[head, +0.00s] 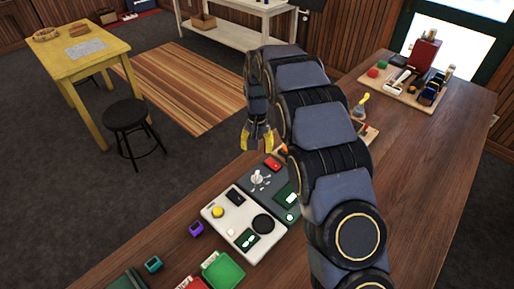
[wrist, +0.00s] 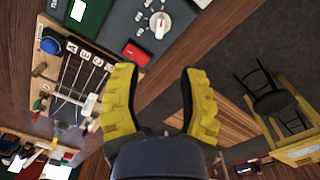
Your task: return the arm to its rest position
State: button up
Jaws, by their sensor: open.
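My gripper (head: 257,140) has yellow finger pads and hangs at the end of my bent arm, above the far left edge of the wooden counter (head: 415,150). In the wrist view its two fingers (wrist: 158,75) are spread wide with nothing between them. My arm rises over the counter and hides part of it. The grey panel (head: 262,184) with a white dial and a red switch lies close by; in the wrist view, the dial (wrist: 160,22) shows beyond the fingers.
A white device (head: 236,222), a purple block (head: 196,229), a teal block (head: 153,264) and a green tray (head: 224,271) sit on the near counter. A loaded wooden board (head: 401,99) is at its far end. A yellow table (head: 85,62) and black stool (head: 124,115) stand on the floor.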

jog(key=shift+r, duration=0.1)
jog(key=s+d+r+n, duration=0.1)
jog(key=s+d+r, duration=0.3)
jog(key=s, duration=0.5)
jog(key=s+d+r+g, duration=0.1)
jog(key=s+r, duration=0.5)
jog(key=s, duration=0.2)
jog(key=s+d+r+n, duration=0.1)
jog(key=s+d+r, duration=0.3)
jog(key=s, duration=1.7)
jog(key=shift+a+r+n+g, duration=0.3)
jog(key=shift+r+g, duration=0.1)
